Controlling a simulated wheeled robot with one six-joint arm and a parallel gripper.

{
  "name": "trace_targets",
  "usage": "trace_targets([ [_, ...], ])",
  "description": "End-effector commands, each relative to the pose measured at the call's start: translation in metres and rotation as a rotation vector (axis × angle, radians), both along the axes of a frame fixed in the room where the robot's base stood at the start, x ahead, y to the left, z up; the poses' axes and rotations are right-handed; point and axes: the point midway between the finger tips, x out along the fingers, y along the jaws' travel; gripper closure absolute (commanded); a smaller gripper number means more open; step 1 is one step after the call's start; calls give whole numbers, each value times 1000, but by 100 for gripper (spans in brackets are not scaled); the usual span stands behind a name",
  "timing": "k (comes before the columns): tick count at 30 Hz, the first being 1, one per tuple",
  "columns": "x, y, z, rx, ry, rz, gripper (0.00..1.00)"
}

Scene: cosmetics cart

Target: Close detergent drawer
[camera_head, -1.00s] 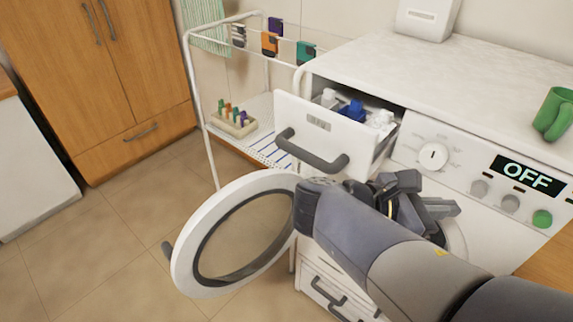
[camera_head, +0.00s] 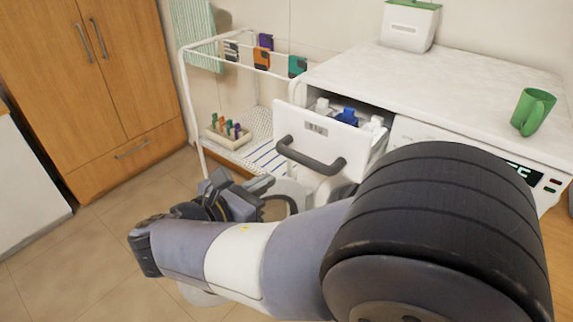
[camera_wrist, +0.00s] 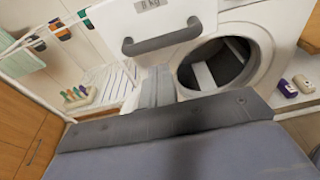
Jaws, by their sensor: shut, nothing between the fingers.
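The detergent drawer (camera_head: 345,135) of the white washer is pulled out. White and blue items show inside it. Its white front carries a dark grey bar handle (camera_head: 310,160). In the wrist view the drawer front (camera_wrist: 190,12) is at the top, with its handle (camera_wrist: 160,41) above my fingers. My gripper (camera_head: 266,184) is shut and empty, low and left of the handle in the head view. Its fingers (camera_wrist: 157,84) appear just below the handle in the wrist view, apart from it. My arm hides much of the washer front in the head view.
The round washer opening (camera_wrist: 215,62) is uncovered. A white rack (camera_head: 195,100) with a tray of colourful pegs (camera_head: 228,132) stands left of the drawer. A green cup (camera_head: 532,110) and white box (camera_head: 410,25) stand on the washer top. Wooden cabinets (camera_head: 90,80) are farther left.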

Motion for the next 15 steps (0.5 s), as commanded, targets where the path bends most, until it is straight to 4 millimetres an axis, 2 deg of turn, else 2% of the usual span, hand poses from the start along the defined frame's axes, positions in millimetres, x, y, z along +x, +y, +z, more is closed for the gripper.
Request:
trace_targets([
  [9, 46, -37, -11, -1, 2, -5, 100],
  [15, 64, -51, -15, -1, 1, -2, 100],
])
